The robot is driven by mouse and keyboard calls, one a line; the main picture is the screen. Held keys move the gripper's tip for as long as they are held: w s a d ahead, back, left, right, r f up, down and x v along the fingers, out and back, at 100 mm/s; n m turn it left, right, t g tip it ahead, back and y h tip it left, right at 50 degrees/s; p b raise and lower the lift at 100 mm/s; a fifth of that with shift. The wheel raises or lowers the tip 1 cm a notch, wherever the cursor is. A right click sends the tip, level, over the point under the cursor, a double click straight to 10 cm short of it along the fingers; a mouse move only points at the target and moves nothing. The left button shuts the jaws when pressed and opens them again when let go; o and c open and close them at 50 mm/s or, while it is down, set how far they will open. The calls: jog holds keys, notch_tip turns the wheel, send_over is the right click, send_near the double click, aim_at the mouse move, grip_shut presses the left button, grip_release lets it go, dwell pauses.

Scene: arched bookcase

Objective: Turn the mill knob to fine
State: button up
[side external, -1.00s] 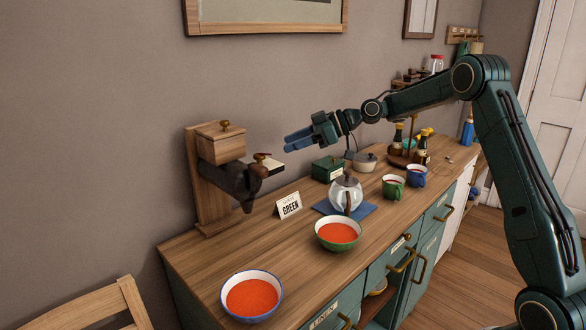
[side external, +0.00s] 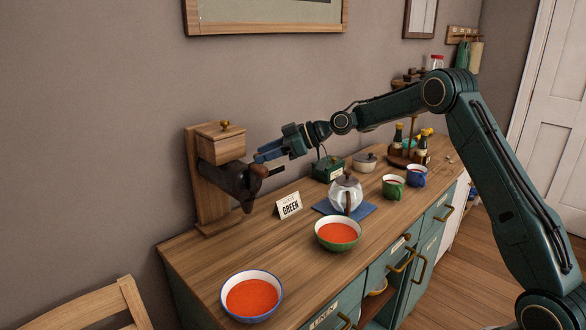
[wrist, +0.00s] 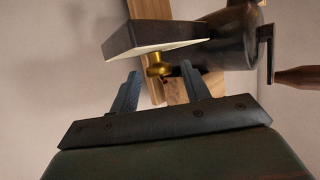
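The mill (side external: 232,180) has a dark metal body on an upright wooden board, with a wooden box on top. Its small brass knob (wrist: 158,66) shows in the wrist view against a dark block with a pale edge. My gripper (side external: 260,155) is at the mill's right side, and its blue fingers hide the knob in the side view. In the wrist view my gripper (wrist: 161,74) is open, with one finger on each side of the knob and gaps visible. I cannot tell the knob's setting; no markings are readable.
A crank with a wooden handle (wrist: 296,75) sticks out right of the knob; it also shows close below my fingers in the side view (side external: 276,171).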

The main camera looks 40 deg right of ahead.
jog(key=c, duration=0.8)
jog(key=shift+s+a+m+t+h, duration=0.15)
jog(key=shift+m+t+h, duration=0.25)
jog(key=shift+m+h, duration=0.2)
jog(key=shift+s+a+r+m+t+h, duration=0.1)
jog(key=shift+a+m+t+h, duration=0.05)
jog(key=shift+m+t+h, duration=0.45)
jog(key=shift+s+a+m+t+h, duration=0.1)
jog(key=shift+m+t+h, duration=0.3)
jog(key=shift+m+h, duration=0.35)
jog(key=shift+a+m+t+h, duration=0.2)
jog(key=shift+m+t+h, duration=0.3)
jog(key=shift+m+h, duration=1)
jog(key=shift+h, duration=0.25)
jog(key=o, duration=0.9)
jog(key=shift+o, duration=0.2)
jog(key=shift+s+d, duration=0.1)
